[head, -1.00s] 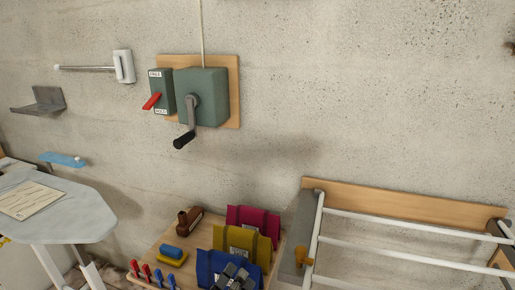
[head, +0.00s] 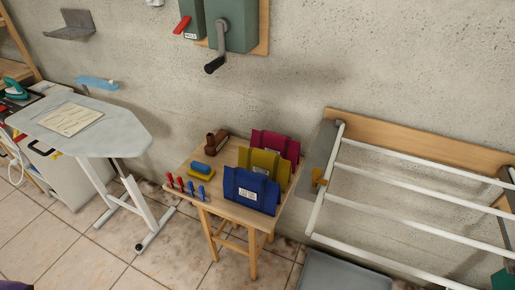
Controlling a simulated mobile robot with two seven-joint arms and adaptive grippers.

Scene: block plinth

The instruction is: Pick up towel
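I cannot make out a thing that is clearly a towel. On a small wooden table stand three upright flat pieces with pale labels, which look like folders or pouches: a blue one (head: 250,190) in front, a yellow one (head: 264,164) behind it and a crimson one (head: 276,145) at the back. A pale sheet with lines (head: 71,121) lies flat on a grey ironing board (head: 117,128) at the left. Neither of my grippers shows in the head view.
The small wooden table (head: 229,211) also holds clothes pegs (head: 187,187), a brush (head: 201,171) and a brown object (head: 216,142). A white-barred drying rack (head: 420,183) is on the wall at the right. A grey flat-topped thing (head: 340,272) stands below it. Tiled floor shows between board and table.

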